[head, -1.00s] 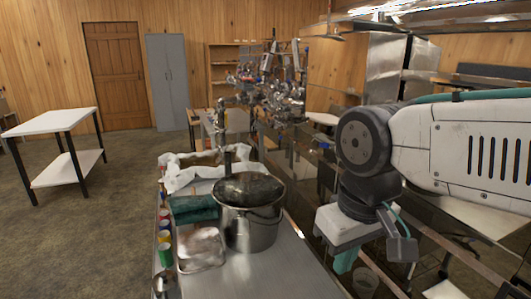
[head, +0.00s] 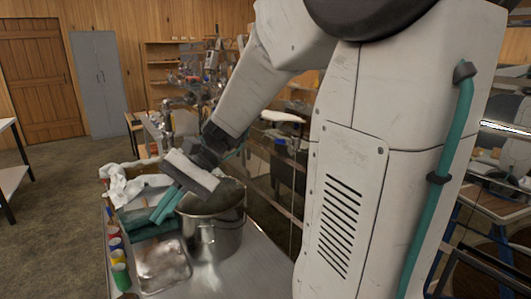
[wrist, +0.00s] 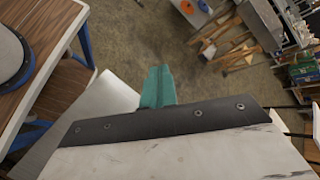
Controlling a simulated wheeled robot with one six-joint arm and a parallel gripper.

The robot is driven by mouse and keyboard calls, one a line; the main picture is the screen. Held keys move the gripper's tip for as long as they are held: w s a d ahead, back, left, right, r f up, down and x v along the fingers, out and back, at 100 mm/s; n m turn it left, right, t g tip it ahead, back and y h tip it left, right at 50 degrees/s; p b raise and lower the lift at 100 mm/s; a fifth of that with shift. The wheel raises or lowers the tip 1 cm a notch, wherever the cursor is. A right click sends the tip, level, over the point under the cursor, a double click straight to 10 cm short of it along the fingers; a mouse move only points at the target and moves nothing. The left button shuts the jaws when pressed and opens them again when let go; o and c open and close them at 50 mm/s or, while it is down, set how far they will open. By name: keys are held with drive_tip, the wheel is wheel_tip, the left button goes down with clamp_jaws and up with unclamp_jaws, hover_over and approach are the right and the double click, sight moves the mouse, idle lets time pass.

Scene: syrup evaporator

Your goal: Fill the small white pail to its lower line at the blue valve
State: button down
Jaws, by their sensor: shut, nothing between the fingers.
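My gripper (head: 166,204) is shut and empty, its teal fingers together. In the head view it is in front of the big steel pot (head: 212,240) and above the metal tray (head: 162,262); its exact height is unclear. In the wrist view the closed fingers (wrist: 157,87) point out over the floor, with nothing held. I cannot make out the small white pail or its lower line in either view. A small blue round part (wrist: 204,6) shows at the top of the wrist view; I cannot tell whether it is the blue valve.
Several coloured pots, including a green one (head: 120,276), line the left edge of the steel table (head: 245,275). A white cloth (head: 125,186) and a folded green cloth (head: 150,222) lie behind the tray. Open floor (head: 60,190) lies to the left. A grey locker (head: 98,85) stands at the back.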

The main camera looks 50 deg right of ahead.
drive_tip(key=w+d+f+m+t+y, duration=0.2)
drive_tip(key=w+d+m+t, duration=0.5)
drive_tip(key=d, duration=0.5)
drive_tip(key=w+d+f+m+t+y, duration=0.1)
drive_tip(key=w+d+f+m+t, duration=0.1)
drive_tip(key=w+d+m+t, duration=0.75)
drive_tip(key=m+t+h, duration=0.6)
drive_tip(key=m+h, duration=0.8)
drive_tip(key=h, duration=0.7)
approach(283, 142)
drive_tip(key=w+d, duration=0.3)
drive_tip(key=w, duration=0.5)
drive_tip(key=shift+w+r, duration=0.15)
drive_tip(key=shift+r, duration=0.25)
drive_tip(key=shift+d, duration=0.1)
